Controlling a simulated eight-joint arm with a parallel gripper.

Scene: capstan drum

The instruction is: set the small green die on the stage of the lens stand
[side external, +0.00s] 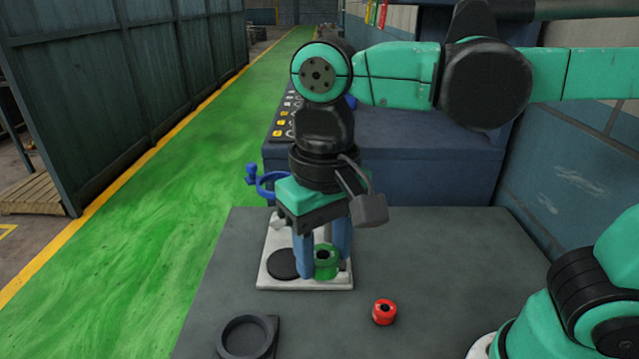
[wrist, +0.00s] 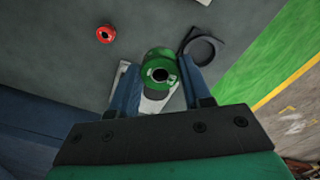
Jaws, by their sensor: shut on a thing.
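The small green die (side external: 326,263) is a short green cylinder with a dark hole in its top. It also shows in the wrist view (wrist: 153,58). My gripper (side external: 323,266) points down with its blue fingers shut on the die's sides. The lens stand has a white base (side external: 300,285), a black disc-shaped stage (side external: 283,264) and a blue lens ring (side external: 268,184) higher up at the back left. The die is over the right part of the base, to the right of the stage. I cannot tell whether it touches the base. My gripper hides much of the stand.
A red holed piece (side external: 384,313) sits on the grey table (side external: 440,260), right of the stand. A black ring with a tab (side external: 273,341) lies at the front left. A dark blue console (side external: 420,165) stands behind the table. The table's right side is mostly clear.

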